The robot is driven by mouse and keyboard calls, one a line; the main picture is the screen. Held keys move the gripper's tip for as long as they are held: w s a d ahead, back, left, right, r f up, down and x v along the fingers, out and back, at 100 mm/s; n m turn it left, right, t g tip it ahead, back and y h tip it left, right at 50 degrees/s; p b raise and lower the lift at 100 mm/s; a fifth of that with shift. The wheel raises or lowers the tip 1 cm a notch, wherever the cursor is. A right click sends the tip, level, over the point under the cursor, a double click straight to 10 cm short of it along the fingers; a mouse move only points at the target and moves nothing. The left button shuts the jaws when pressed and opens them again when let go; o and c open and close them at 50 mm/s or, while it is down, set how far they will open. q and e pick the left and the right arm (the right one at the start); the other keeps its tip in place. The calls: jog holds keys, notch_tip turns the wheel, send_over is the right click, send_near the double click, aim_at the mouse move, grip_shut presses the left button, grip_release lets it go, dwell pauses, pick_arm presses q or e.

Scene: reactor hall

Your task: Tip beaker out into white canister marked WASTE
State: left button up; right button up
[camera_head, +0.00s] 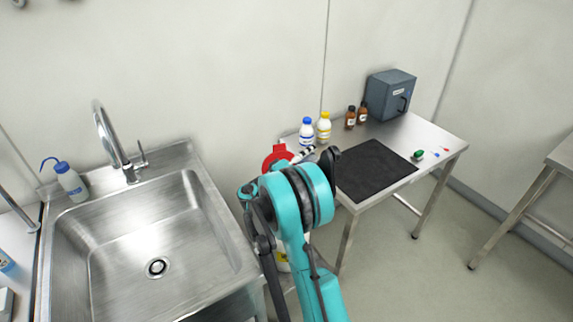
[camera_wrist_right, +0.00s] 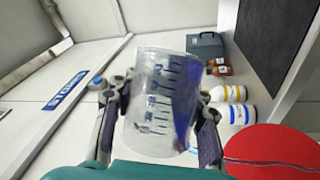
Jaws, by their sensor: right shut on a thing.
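My right gripper (camera_wrist_right: 158,125) is shut on a clear beaker (camera_wrist_right: 160,85) with dark graduation marks, one finger on each side. Blue liquid shows along the right side of the beaker in the right wrist view. In the head view my right arm and gripper (camera_head: 318,160) hide most of the beaker. A round red lid (camera_head: 278,157) shows just behind the arm; it also shows large at the lower right of the right wrist view (camera_wrist_right: 275,150). A bit of a white canister with a yellow label (camera_head: 282,262) shows below the arm, mostly hidden. My left gripper is not in view.
A steel sink (camera_head: 150,240) with a tap fills the left, with a wash bottle (camera_head: 70,183) on its edge. The side table (camera_head: 433,138) holds a black mat (camera_head: 370,170), white bottles (camera_head: 307,134), brown bottles (camera_head: 350,118) and a grey box (camera_head: 388,95).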

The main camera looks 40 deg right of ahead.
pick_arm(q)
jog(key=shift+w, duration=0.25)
pick_arm(e)
jog(key=shift+w+a+r+n, duration=0.15)
jog(key=shift+w+a+n, duration=0.05)
jog(key=shift+w+n, duration=0.3)
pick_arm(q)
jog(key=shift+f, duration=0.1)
pick_arm(e)
jog(key=shift+h, duration=0.3)
pick_arm(q)
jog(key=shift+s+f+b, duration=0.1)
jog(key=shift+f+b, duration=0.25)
jog(key=shift+b, duration=0.05)
pick_arm(e)
jog(key=shift+w+a+r+n+t, duration=0.1)
jog(key=shift+w+r+n+t, duration=0.1)
jog(key=shift+n+t, duration=0.35)
jog(key=shift+n, duration=0.25)
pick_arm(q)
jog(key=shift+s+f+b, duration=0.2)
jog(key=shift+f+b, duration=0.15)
pick_arm(e)
jog(key=shift+w+a+r+n+h, duration=0.1)
jog(key=shift+r+n+h, duration=0.05)
jog(key=shift+n+h, duration=0.25)
